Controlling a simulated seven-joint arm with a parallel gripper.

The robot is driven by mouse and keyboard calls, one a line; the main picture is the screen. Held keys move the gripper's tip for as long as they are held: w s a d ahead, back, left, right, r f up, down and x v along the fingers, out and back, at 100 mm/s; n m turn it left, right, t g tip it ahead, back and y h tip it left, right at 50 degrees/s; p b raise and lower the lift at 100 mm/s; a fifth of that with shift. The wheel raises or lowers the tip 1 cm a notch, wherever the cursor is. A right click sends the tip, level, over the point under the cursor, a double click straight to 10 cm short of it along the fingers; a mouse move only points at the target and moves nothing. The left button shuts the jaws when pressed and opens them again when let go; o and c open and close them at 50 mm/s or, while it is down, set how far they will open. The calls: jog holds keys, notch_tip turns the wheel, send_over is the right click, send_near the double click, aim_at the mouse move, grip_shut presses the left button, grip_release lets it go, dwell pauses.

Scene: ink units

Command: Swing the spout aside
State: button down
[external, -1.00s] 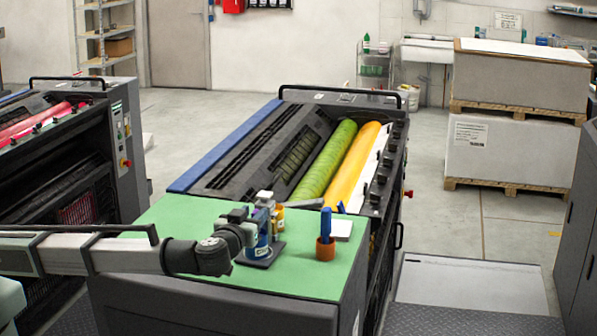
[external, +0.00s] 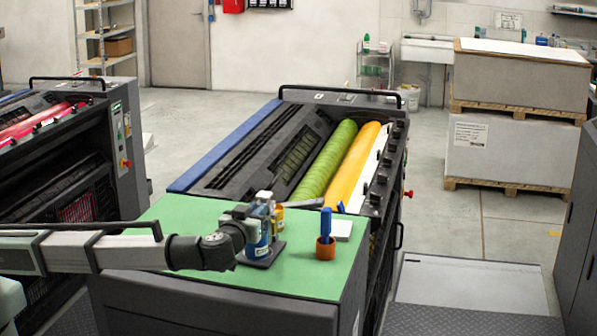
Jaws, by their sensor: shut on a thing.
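A small ink unit stands on the green top of the press: a blue and white can (external: 258,238) on a dark base plate (external: 268,256), with yellow parts beside it. My gripper (external: 264,204) is at the top of the unit, shut at the inner end of the spout. The fingertips and the exact contact are small and partly hidden by the gripper's own body.
An orange cup (external: 325,250) with a blue tool (external: 326,224) stands right of the unit. A white pad (external: 342,230) lies behind it. Green (external: 328,162) and yellow (external: 358,166) rollers lie beyond.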

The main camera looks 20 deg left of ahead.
dwell(0.4)
jog(key=shift+a+m+h, duration=0.3)
jog(key=shift+a+h, duration=0.05)
jog(key=shift+h, duration=0.15)
jog(key=shift+a+m+h, duration=0.1)
jog(key=shift+m+h, duration=0.3)
jog(key=shift+h, duration=0.2)
jog(key=c, duration=1.2)
grip_release()
jog(key=s+a, duration=0.1)
jog(key=s, duration=0.8)
jog(key=s+a, duration=0.1)
jog(key=s, duration=0.3)
jog(key=shift+s+a, duration=0.25)
jog(key=shift+a, duration=0.05)
jog(key=shift+w, duration=0.1)
